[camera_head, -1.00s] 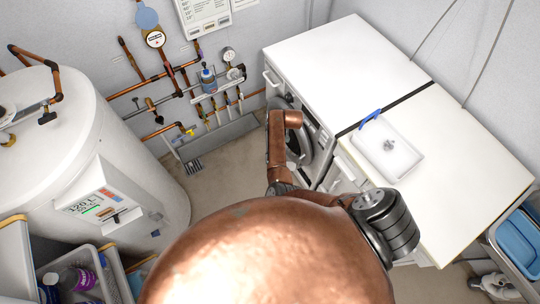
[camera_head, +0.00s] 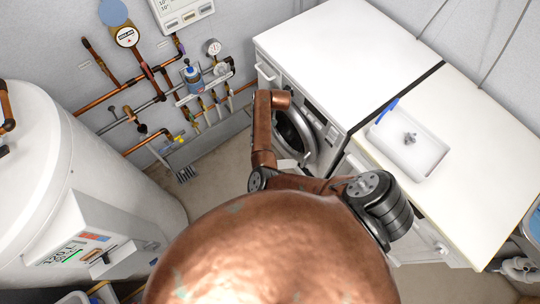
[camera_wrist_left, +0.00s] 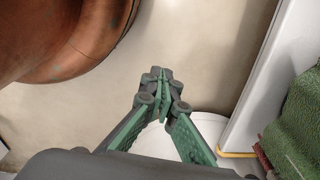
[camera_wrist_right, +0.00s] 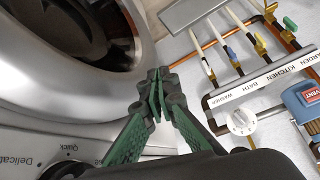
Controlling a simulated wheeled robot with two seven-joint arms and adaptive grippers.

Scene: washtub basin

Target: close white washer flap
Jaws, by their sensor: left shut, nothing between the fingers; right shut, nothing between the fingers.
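The white washer (camera_head: 325,128) stands against the back wall with its front facing left. Its round door (camera_head: 291,138), a silver ring around dark glass, shows beside my right arm; I cannot tell how far it stands open. In the right wrist view the silver ring (camera_wrist_right: 125,88) and dark glass fill the upper left. My right gripper (camera_wrist_right: 153,80) is shut and empty, close beside the ring's edge; whether it touches is unclear. It is hidden in the head view. My left gripper (camera_wrist_left: 158,78) is shut and empty above the floor, outside the head view.
A water heater (camera_head: 95,170) stands at the left. Pipes with valves (camera_head: 200,90) run along the back wall, near my right gripper. A counter with a sink (camera_head: 408,142) adjoins the washer. Bare floor (camera_head: 215,165) lies between heater and washer.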

